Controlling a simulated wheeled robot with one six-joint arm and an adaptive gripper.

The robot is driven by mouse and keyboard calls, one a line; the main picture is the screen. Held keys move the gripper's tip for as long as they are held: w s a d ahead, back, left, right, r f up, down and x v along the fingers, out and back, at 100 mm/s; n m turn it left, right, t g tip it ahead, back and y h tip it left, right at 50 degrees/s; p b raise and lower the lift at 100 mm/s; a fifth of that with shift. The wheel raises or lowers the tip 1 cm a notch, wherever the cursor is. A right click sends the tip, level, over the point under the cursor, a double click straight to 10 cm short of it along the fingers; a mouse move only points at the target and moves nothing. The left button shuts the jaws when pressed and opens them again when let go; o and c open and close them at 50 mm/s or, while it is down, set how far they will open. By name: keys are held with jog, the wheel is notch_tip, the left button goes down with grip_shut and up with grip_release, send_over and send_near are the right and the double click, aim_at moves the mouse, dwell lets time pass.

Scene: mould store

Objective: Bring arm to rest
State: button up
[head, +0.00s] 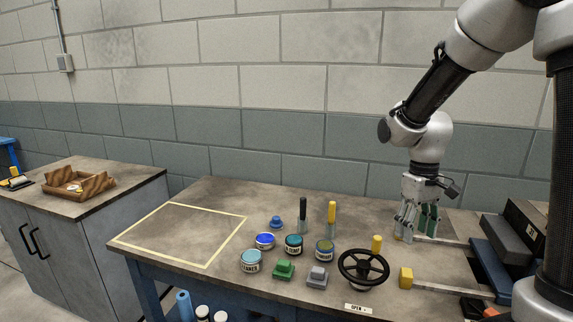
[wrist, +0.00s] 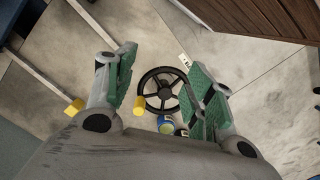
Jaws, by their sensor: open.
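My gripper (head: 418,222) hangs pointing down over the right part of the workbench (head: 215,196), low near the bench top, behind the black handwheel. Its green-padded fingers also show in the wrist view (wrist: 163,98), spread apart with nothing between them that they hold. My arm reaches down from the upper right, bent at the elbow. The black handwheel (head: 363,267) with a yellow knob (head: 377,243) stands at the bench front, apart from my gripper. It also shows between the fingers in the wrist view (wrist: 163,91), farther below.
Yellow-ended rails (head: 440,287) and dark blocks (head: 506,239) lie at right. A yellow-outlined area (head: 180,234) is clear. A wooden tray (head: 78,187) sits on the left cabinet.

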jog(key=s+d+r+m+t, duration=0.1)
jog(key=s+d+r+t, duration=0.1)
jog(key=s+r, duration=0.5)
jog(key=s+d+r+m+t, duration=0.2)
jog(key=s+r, duration=0.4)
jog(key=s, duration=0.4)
jog(key=shift+d+r+t, duration=0.25)
jog(key=shift+r+t, duration=0.1)
jog(key=shift+t, duration=0.55)
